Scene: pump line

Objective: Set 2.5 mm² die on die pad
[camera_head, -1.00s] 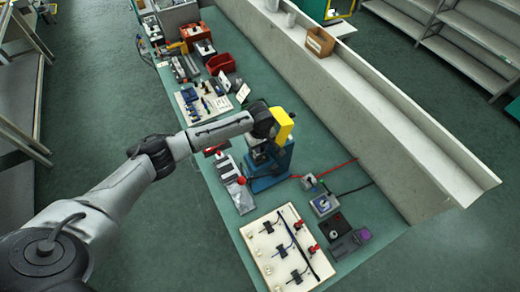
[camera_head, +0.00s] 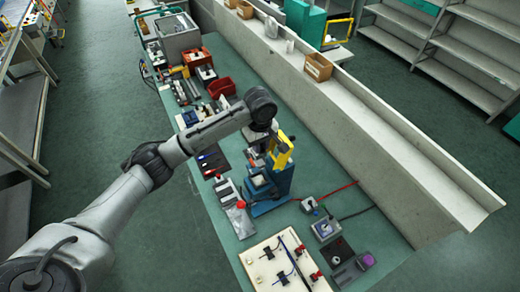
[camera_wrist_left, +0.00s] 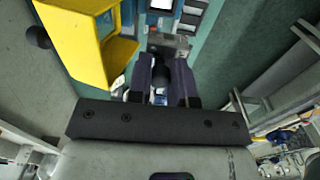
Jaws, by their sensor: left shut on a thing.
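My left gripper (camera_head: 258,138) hangs below my wrist in the head view, beside the yellow head of a blue press (camera_head: 275,185). In the left wrist view its two fingers (camera_wrist_left: 161,85) are closed on a small dark piece, taken to be the die (camera_wrist_left: 160,76); no size marking is readable. The press's yellow part (camera_wrist_left: 85,40) is close on the left there. A dark mat (camera_head: 212,161) with small coloured pieces lies left of the press; I cannot tell whether it is the die pad. My right gripper is not in view.
A red bin (camera_head: 221,87) stands farther back on the green bench. A cream board (camera_head: 275,262) with cables lies at the front, with a grey box (camera_head: 325,229) to its right. A pale ledge (camera_head: 385,140) borders the bench on the right.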

